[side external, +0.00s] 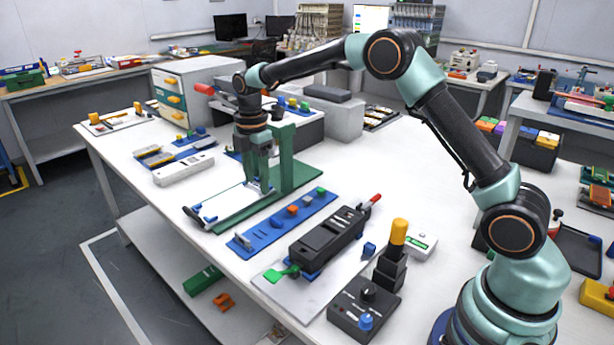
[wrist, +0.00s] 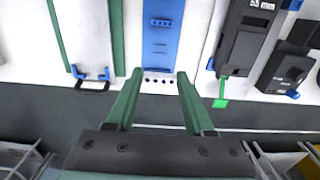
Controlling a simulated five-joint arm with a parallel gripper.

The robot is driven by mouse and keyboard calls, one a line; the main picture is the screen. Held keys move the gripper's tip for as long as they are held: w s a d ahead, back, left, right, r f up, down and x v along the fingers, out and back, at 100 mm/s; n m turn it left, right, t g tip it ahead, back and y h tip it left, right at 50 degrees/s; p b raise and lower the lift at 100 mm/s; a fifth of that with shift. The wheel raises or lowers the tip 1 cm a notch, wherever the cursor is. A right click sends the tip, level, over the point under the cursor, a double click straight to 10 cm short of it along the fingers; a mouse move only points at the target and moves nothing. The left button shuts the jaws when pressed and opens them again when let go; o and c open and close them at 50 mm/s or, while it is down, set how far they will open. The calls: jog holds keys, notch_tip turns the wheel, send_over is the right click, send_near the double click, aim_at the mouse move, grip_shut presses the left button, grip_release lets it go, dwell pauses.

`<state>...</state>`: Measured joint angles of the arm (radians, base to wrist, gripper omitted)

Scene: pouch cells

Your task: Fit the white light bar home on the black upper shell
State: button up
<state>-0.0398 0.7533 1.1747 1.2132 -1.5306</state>
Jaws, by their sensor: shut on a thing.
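My gripper (side external: 262,186) points down over the green fixture (side external: 288,165) with the white plate in the side external view. In the wrist view my two green fingers (wrist: 158,76) stand apart. A narrow pale strip with a row of dark dots (wrist: 161,81) shows between their tips; I take it for the white light bar, though its outline is hard to make out. The long black shell (side external: 326,236) lies to the right on a pale board, apart from the gripper. It also shows at the upper right of the wrist view (wrist: 246,38).
A blue rail (side external: 275,230) with small coloured parts lies between the fixture and the black shell. A white box (side external: 184,171) lies left of the fixture. A black control box (side external: 363,306) stands at the front right. Bare table lies behind the shell.

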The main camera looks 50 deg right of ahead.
notch_tip(320, 180, up, 6)
jog(key=shift+r, duration=0.1)
jog(key=s+d+f, duration=0.3)
jog(key=s+d, duration=0.1)
jog(key=s, duration=0.3)
jog(key=s+d+f, duration=0.3)
jog(key=s+d, duration=0.1)
jog(key=s, duration=0.4)
jog(key=shift+s+f, duration=0.3)
jog(key=shift+f, duration=2.9)
jog(key=shift+f, duration=0.65)
jog(key=shift+r, duration=0.35)
jog(key=shift+f, duration=0.45)
dwell(0.7)
